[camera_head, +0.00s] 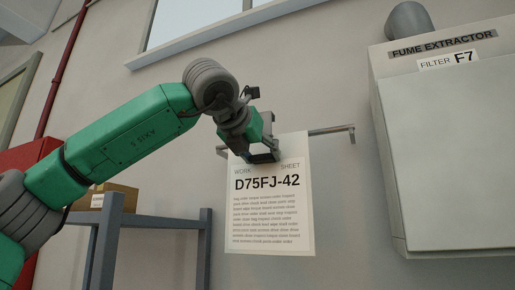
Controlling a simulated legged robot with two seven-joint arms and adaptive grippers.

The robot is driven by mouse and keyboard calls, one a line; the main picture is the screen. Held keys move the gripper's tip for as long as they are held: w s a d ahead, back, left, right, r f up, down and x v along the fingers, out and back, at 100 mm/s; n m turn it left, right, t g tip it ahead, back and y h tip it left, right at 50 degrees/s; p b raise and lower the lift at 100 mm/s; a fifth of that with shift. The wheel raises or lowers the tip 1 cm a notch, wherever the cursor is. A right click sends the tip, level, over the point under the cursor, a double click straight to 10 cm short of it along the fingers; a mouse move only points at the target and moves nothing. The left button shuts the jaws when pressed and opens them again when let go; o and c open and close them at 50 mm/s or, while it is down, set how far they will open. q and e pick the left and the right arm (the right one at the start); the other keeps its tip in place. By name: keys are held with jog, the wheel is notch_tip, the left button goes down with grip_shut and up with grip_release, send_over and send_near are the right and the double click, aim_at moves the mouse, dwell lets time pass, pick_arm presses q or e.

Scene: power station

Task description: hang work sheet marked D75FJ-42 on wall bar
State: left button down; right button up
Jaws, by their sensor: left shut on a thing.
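The work sheet (270,205) is white, marked D75FJ-42, and faces me upright in the middle of the view. My left gripper (264,156) is shut on its top edge. The wall bar (332,131) is a grey rail behind the sheet; its right end shows past the sheet and a short piece shows at the left. The sheet's top reaches about the height of the bar and hides its middle. I cannot tell whether the sheet touches the bar. My right gripper is not in view.
A grey fume extractor (450,150) is on the wall at the right. A blue-grey metal frame (155,222) with a cardboard box (118,197) stands at lower left. A red cabinet (28,155) and a red pipe (62,70) are at far left. The wall below the sheet is clear.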

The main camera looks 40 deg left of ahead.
pick_arm(q)
jog(key=shift+w+a+p, duration=0.25)
jog(key=shift+w+p, duration=0.1)
jog(key=shift+w, duration=0.35)
jog(key=shift+w+a+p, duration=0.25)
jog(key=shift+w+p, duration=0.1)
jog(key=shift+w, duration=0.3)
jog(key=shift+p+x, duration=1.35)
jog(key=shift+x, duration=2.3)
jog(key=shift+d+r, duration=0.1)
jog(key=shift+r, duration=0.1)
